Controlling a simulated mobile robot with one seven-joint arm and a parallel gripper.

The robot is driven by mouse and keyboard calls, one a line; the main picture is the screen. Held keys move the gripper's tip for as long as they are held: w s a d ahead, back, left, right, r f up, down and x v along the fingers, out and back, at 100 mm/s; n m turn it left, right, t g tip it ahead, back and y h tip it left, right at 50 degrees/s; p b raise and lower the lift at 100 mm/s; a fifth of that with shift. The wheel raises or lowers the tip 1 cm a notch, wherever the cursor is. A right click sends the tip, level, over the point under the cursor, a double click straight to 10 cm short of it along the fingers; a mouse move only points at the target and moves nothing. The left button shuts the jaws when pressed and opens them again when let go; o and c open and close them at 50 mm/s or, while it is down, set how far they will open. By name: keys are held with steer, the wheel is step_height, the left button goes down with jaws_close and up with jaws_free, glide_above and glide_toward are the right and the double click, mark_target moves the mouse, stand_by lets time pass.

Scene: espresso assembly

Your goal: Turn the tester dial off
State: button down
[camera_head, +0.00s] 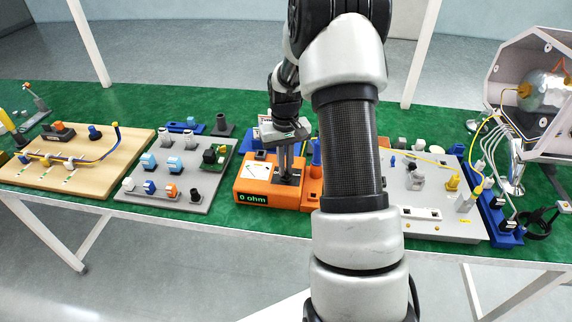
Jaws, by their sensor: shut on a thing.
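The tester is an orange box (262,209) on the green bench, left of my arm. Its green display (253,198) on the front reads "0 ohm". A white meter face (258,171) is on its top left. My gripper (287,173) points down at the top right of the tester, with its fingers shut on the dark dial area. The dial is mostly hidden by the fingers, so its setting cannot be seen.
A grey board (218,158) with several connectors lies to the left, beside a wooden board (120,150). A light grey panel (440,215) with a yellow cable lies to the right. A boiler in an open housing (500,80) stands far right.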

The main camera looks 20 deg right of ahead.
steer(key=n, duration=0.3)
steer(key=n+p, duration=0.1)
steer(key=n, duration=0.2)
steer(key=shift+a+n, duration=0.2)
steer(key=shift+n, duration=0.1)
stand_by(0.3)
steer(key=c, duration=1.9)
jaws_free()
steer(key=shift+o, duration=0.2)
step_height(320, 180, up, 18)
steer(key=p, duration=0.1)
steer(key=shift+f+p, duration=0.25)
steer(key=shift+p, duration=0.15)
